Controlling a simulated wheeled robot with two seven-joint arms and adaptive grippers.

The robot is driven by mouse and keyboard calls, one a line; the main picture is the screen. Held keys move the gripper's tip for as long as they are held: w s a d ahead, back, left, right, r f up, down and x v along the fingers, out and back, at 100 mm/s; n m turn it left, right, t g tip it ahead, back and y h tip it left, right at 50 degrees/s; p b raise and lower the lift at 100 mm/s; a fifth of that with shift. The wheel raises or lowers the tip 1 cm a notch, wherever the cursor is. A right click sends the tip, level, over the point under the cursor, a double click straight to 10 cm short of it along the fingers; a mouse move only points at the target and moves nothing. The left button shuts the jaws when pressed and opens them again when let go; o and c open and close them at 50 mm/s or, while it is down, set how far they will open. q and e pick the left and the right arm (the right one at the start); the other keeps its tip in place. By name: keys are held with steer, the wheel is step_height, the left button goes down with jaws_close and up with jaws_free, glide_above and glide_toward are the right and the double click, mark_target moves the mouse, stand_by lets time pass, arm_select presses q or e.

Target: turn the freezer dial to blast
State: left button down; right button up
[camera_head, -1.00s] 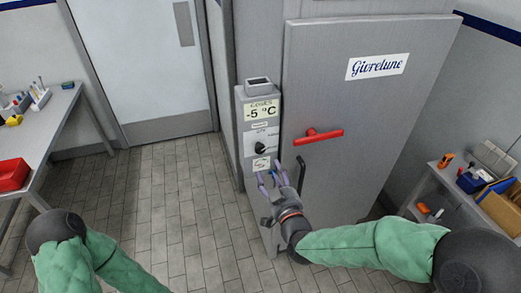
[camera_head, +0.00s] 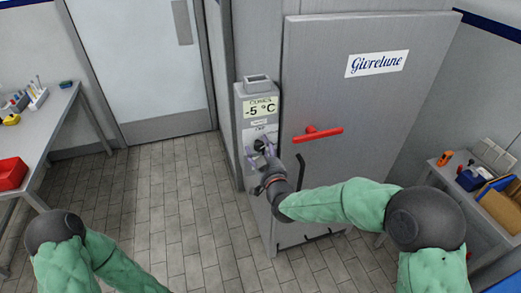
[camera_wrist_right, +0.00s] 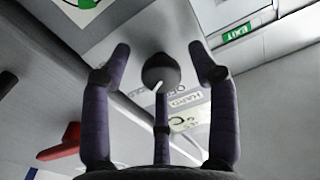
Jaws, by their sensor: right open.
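The freezer dial (camera_wrist_right: 161,72) is a dark round knob with a white pointer line, between the spread fingers of my right gripper in the right wrist view. My right gripper (camera_head: 262,147) is open, with its purple fingers around the dial and no clear contact visible. In the head view the fingers partly cover the dial on the grey control column (camera_head: 240,112). The display (camera_head: 261,108) above it reads -5 °C. The dial's printed labels are only partly readable. My left gripper is out of view; only the left arm shows at the lower left.
The freezer door (camera_head: 360,110) with its red handle (camera_head: 318,134) stands right of the column. A bench (camera_head: 52,125) with a red bin (camera_head: 11,173) is at left, and a cluttered shelf (camera_head: 450,186) at right. The tiled floor between is clear.

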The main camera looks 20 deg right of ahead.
steer(key=shift+c, duration=0.3)
steer(key=c, duration=1.1)
